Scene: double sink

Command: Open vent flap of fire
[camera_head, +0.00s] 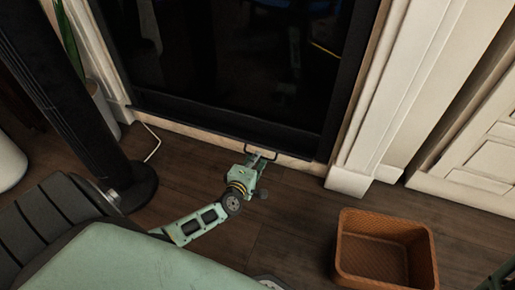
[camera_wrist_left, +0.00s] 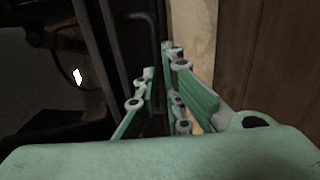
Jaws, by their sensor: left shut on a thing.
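The fire (camera_head: 230,60) is a dark glass panel in a black frame, set low in a pale surround. A thin dark metal handle (camera_head: 274,152) sticks out from the frame's lower edge, right of its middle; this looks like the vent flap's handle. It also shows in the wrist view as a dark bent bar (camera_wrist_left: 146,28). My left gripper (camera_head: 258,160) is at the handle, low over the floor, shut on it. In the wrist view my left gripper's green fingers (camera_wrist_left: 160,82) stand either side of the bar's near end. The contact is dark. Whether the flap is tilted cannot be told.
An orange-brown woven basket (camera_head: 385,225) stands on the wooden floor (camera_head: 290,225) at right. A black tower (camera_head: 75,95) on a round base stands at left, near a white cable (camera_head: 153,143). White trim (camera_head: 385,110) borders the fire at right. Floor between gripper and basket is clear.

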